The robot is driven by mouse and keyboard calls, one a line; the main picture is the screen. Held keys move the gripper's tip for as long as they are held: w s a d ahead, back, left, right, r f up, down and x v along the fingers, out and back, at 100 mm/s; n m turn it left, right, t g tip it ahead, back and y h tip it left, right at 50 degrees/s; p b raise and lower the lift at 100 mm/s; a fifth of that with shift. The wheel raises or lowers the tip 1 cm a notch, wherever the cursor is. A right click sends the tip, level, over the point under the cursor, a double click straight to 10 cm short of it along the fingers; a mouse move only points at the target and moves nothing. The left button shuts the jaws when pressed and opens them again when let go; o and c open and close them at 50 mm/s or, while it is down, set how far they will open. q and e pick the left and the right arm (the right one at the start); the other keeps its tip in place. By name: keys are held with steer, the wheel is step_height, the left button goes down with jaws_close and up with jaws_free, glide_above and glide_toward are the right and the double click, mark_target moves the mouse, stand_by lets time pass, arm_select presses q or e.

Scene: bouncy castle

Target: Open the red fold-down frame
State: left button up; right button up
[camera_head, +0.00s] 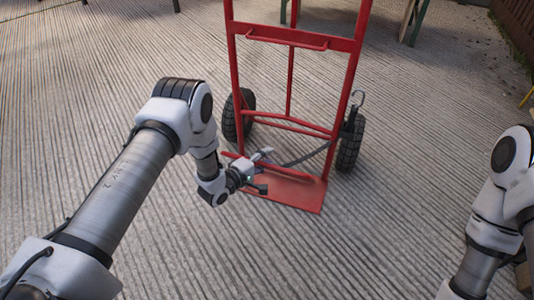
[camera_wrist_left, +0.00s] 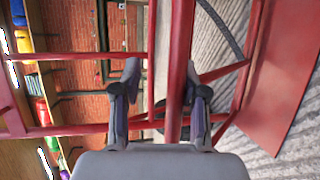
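A red hand truck (camera_head: 348,72) stands upright on two black wheels, with a flat red plate (camera_head: 295,193) low at its front. A red cross bar (camera_head: 300,172) runs just above the plate; I cannot tell for certain which part is the fold-down frame. My left gripper (camera_head: 264,171) is at this bar, above the plate. In the left wrist view, its two fingers (camera_wrist_left: 160,75) are apart, with a red bar (camera_wrist_left: 181,40) between them, nearer the right finger. I cannot see clear contact. My right gripper is out of view; only its arm shows at the right edge.
The truck's black wheels (camera_head: 349,143) stand on ridged grey ground, and a dark strap (camera_head: 305,157) hangs across its lower part. Greenish legs (camera_head: 417,22) of furniture stand behind. The ground left and right of the truck is clear.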

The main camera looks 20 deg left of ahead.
arm_select(q)
steer(key=shift+w+r, duration=0.15)
steer(key=shift+s+a+f+p, duration=0.15)
steer(key=shift+s+a+f, duration=0.2)
steer(key=shift+s, duration=0.3)
steer(key=shift+s+a+f+p, duration=0.15)
steer(key=shift+s+a+f, duration=0.15)
steer(key=shift+s, duration=0.3)
steer(key=s, duration=0.1)
steer(key=s+a+f, duration=0.1)
steer(key=s, duration=0.1)
steer(key=s+a+f, duration=0.1)
steer(key=s, duration=0.1)
steer(key=shift+a+p, duration=0.25)
steer(key=shift+p, duration=0.05)
